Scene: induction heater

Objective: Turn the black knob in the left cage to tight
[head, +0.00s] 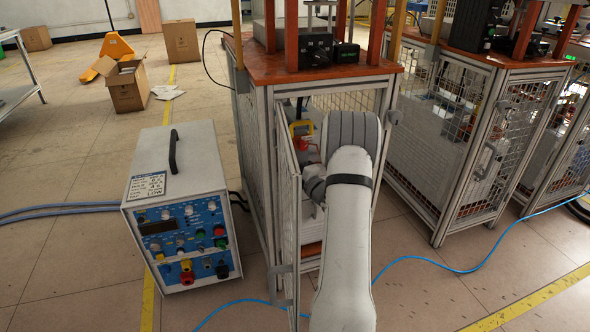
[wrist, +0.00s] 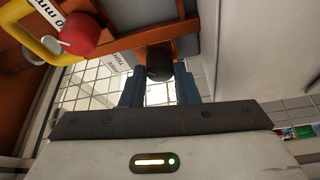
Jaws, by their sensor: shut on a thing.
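The left cage (head: 268,150) stands in the middle of the head view with its mesh door (head: 290,235) swung open. My arm reaches into it and hides much of the inside. In the wrist view the black knob (wrist: 160,60) sits on an orange-brown part. My gripper (wrist: 157,80) has its two blue-grey fingers on either side of the knob and is shut on it. The gripper's tips and the black knob are hidden behind my arm in the head view. A label is partly readable beside the knob; its markings do not show how far the knob is turned.
A red knob (wrist: 78,34) and a yellow handle (wrist: 38,38) are close by at upper left in the wrist view. The cage's posts and open door flank my arm. A blue control box (head: 180,210) stands left on the floor. Another cage (head: 440,130) stands right.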

